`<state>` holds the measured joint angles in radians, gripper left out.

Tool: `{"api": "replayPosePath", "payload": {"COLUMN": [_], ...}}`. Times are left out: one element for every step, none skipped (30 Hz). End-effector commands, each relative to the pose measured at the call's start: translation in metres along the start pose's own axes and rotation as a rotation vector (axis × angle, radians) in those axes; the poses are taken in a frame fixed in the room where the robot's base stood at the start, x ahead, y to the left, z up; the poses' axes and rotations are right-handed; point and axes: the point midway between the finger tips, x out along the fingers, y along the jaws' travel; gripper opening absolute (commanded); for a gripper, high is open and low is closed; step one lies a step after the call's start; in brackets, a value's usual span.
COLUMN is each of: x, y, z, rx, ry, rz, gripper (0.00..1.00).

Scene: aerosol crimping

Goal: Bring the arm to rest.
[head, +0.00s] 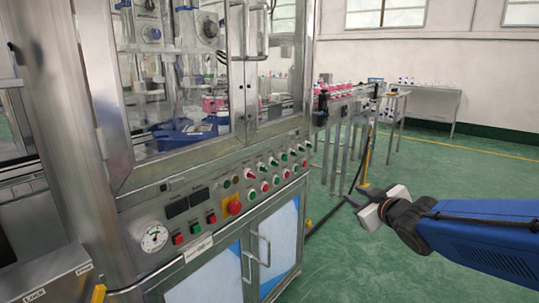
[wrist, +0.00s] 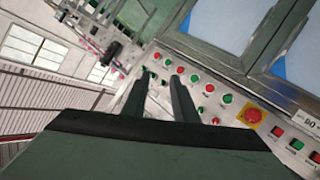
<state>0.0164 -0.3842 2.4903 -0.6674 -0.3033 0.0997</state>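My gripper (head: 356,200) is at the right of the head view, at the end of my blue arm, in front of the machine's right side and above the green floor. In the wrist view its two dark fingers (wrist: 160,78) stand apart with a gap between them, and nothing is held. The machine's control panel (head: 215,208) shows behind the fingers in the wrist view (wrist: 215,88), apparently some distance beyond them.
The steel machine with glass doors (head: 185,85) fills the left. Its panel has several buttons, a gauge (head: 154,238) and a red emergency knob (head: 234,207). A conveyor (head: 350,95) with pink items runs behind. The green floor (head: 440,165) at right looks clear.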

Motion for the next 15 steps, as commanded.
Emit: {"api": "replayPosePath", "payload": {"x": [-0.013, -0.020, -0.030, -0.038, -0.046, -0.057, -0.066, -0.075, -0.087, -0.097, -0.107, -0.120, -0.131, -0.141, -0.155], "y": [0.007, 0.010, 0.013, 0.014, 0.015, 0.015, 0.014, 0.013, 0.009, 0.006, 0.002, -0.004, -0.009, -0.015, -0.024], "z": [0.010, 0.018, 0.028, 0.036, 0.043, 0.053, 0.061, 0.069, 0.079, 0.086, 0.093, 0.102, 0.108, 0.114, 0.121], "rx": [0.030, 0.050, 0.077, 0.099, 0.121, 0.152, 0.175, 0.199, 0.230, 0.254, 0.279, 0.312, 0.337, 0.362, 0.394], "ry": [-0.054, -0.092, -0.141, -0.178, -0.214, -0.262, -0.299, -0.335, -0.383, -0.418, -0.454, -0.500, -0.534, -0.569, -0.613], "rz": [0.031, 0.046, 0.065, 0.076, 0.086, 0.097, 0.103, 0.108, 0.111, 0.111, 0.109, 0.104, 0.098, 0.090, 0.077], "gripper": [0.26, 0.26, 0.26, 0.26, 0.26, 0.26, 0.26, 0.26, 0.26, 0.26, 0.26, 0.26, 0.26, 0.26, 0.26]}}
